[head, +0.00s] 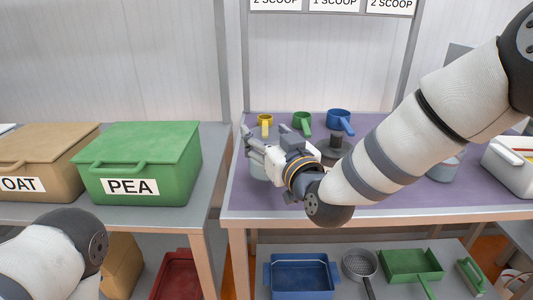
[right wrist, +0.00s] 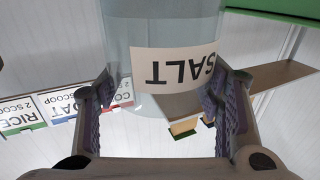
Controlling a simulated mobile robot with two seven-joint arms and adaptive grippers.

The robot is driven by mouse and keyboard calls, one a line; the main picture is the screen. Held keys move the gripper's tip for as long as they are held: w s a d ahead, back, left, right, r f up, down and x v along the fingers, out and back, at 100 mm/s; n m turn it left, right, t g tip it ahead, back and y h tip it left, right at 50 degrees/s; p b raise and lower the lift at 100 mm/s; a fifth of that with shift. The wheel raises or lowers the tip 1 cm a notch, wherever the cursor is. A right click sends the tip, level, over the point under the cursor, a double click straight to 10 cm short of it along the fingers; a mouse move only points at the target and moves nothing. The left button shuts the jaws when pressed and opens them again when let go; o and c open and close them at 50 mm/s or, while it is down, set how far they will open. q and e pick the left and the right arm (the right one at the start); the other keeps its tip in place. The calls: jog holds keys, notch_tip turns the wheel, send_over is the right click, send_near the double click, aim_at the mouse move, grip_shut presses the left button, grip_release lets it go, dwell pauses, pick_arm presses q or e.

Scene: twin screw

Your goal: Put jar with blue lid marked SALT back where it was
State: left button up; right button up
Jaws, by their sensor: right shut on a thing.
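The jar marked SALT (right wrist: 165,55) fills the upper middle of the right wrist view. It is clear and greyish, and its label appears upside down there. My right gripper (right wrist: 162,95) has a finger on each side of the jar and is shut on it. In the head view my right gripper (head: 252,143) is over the left part of the purple table (head: 400,195). A pale part of the jar (head: 260,168) shows just below the fingers. The blue lid is not visible in either view. My left gripper is out of view.
Yellow (head: 265,121), green (head: 303,121) and blue (head: 339,119) scoops stand at the table's back. A dark object (head: 336,146) is right of my gripper. A green PEA bin (head: 140,155) and brown OAT bin (head: 40,150) stand left. A blue tray (head: 302,277) is below.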

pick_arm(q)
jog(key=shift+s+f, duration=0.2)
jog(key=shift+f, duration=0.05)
pick_arm(e)
jog(key=shift+w+f, duration=0.2)
jog(key=shift+f, duration=0.7)
jog(key=shift+w+f, duration=0.15)
jog(key=shift+f, duration=0.7)
jog(key=shift+f, duration=0.1)
jog(key=shift+f, duration=0.1)
jog(key=o, duration=1.3)
jog(key=shift+s+r, duration=0.2)
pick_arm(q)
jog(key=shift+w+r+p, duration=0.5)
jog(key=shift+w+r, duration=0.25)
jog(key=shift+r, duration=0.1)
pick_arm(e)
jog(key=v, duration=1.1)
jog(key=shift+s+d, duration=0.15)
jog(key=shift+s, duration=0.2)
